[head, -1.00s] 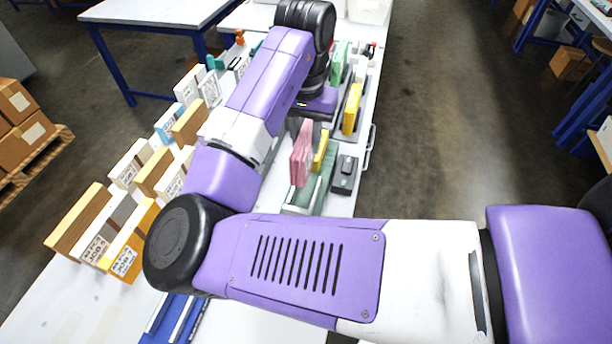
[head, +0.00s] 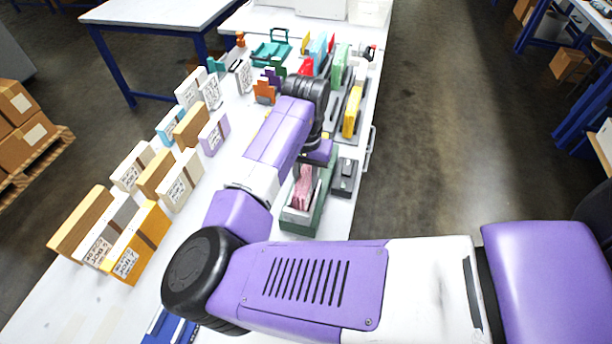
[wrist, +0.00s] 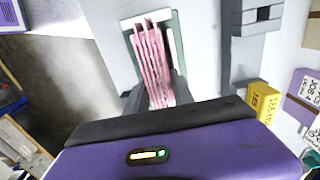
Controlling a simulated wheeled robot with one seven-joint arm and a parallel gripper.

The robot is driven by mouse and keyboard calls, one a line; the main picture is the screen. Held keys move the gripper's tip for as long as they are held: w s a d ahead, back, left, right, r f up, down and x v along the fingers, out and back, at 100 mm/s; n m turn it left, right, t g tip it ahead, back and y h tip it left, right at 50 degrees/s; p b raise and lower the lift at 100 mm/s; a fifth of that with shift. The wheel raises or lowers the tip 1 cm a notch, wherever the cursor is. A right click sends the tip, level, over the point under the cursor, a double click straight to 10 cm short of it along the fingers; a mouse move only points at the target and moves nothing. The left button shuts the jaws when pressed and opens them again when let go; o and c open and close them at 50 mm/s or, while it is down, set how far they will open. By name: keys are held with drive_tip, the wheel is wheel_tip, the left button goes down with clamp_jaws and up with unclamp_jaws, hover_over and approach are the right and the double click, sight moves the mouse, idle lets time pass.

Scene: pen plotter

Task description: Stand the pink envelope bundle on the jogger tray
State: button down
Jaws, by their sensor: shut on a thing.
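The pink envelope bundle (head: 303,188) is upright inside the green jogger tray (head: 286,219), between its walls, in the head view. In the wrist view the bundle (wrist: 150,55) shows as several uneven pink layers, with part of the green tray rim (wrist: 180,45) around its far end. My gripper (wrist: 156,92) is shut on the bundle, one dark finger on each side. The bundle's lower edge is hidden, so I cannot tell whether it touches the tray floor. In the head view my wrist hides the tray's far end.
A dark grey device (head: 344,176) stands just right of the tray. A yellow bundle (head: 352,110) stands in a holder farther back. Several labelled boxes (head: 135,243) line the table's left side. White tabletop is free between these boxes and the tray.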

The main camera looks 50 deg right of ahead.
drive_tip(key=c, duration=1.1)
unclamp_jaws()
drive_tip(key=shift+f, duration=0.1)
wheel_tip(320, 180, up, 12)
drive_tip(key=shift+r+b, duration=0.15)
drive_tip(key=shift+b, duration=0.45)
